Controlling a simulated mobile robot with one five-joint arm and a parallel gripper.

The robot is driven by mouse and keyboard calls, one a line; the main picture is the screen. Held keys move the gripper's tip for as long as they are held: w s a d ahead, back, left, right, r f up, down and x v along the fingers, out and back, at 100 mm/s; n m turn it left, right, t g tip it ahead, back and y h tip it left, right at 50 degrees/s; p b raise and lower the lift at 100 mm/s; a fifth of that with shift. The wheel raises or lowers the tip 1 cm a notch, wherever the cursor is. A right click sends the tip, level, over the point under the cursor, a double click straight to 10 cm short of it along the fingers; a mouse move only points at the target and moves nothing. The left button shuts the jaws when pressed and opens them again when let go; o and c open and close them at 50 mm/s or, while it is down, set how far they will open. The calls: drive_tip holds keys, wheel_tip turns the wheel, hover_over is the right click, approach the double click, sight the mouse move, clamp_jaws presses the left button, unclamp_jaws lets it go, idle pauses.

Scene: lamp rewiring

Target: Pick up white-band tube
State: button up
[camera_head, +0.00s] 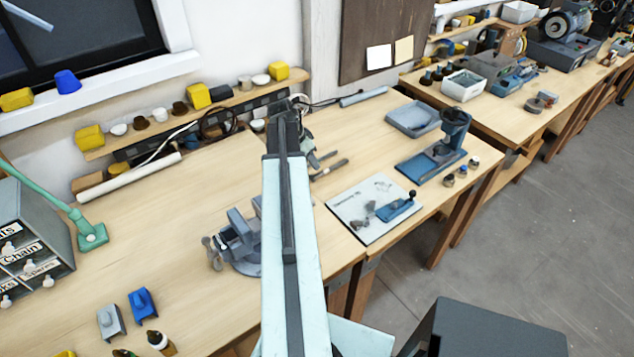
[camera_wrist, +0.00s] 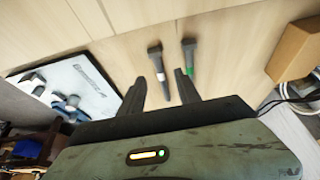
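The white-band tube (camera_wrist: 157,62) is a slim dark tool with a wide head and a pale band, lying on the wooden bench. In the wrist view its narrow end points down between the fingers of my gripper (camera_wrist: 160,77). My gripper is open, with a clear gap between its fingers and nothing held. A similar tube with a green band (camera_wrist: 189,54) lies close on the right, its lower part near the right finger. In the head view two dark slim pieces (camera_head: 329,169) lie beside my arm; the bands cannot be told there.
A white board (camera_wrist: 75,88) with small blue and grey parts lies to the left in the wrist view, and a brown box (camera_wrist: 297,45) is on the right with dark cables below it. In the head view a vise (camera_head: 235,240) stands left of my arm.

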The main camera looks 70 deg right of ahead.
sight(320, 172)
drive_tip(key=b+x, duration=0.2)
drive_tip(key=shift+d+f, duration=0.15)
drive_tip(key=shift+f, duration=0.1)
drive_tip(key=shift+s+d, duration=0.1)
drive_tip(key=shift+s, duration=0.05)
drive_tip(key=b+x, duration=0.4)
drive_tip(key=x, duration=0.1)
drive_tip(key=shift+s+d+b, duration=0.2)
drive_tip(key=shift+s+b, duration=0.1)
drive_tip(key=shift+r, duration=0.2)
clamp_jaws()
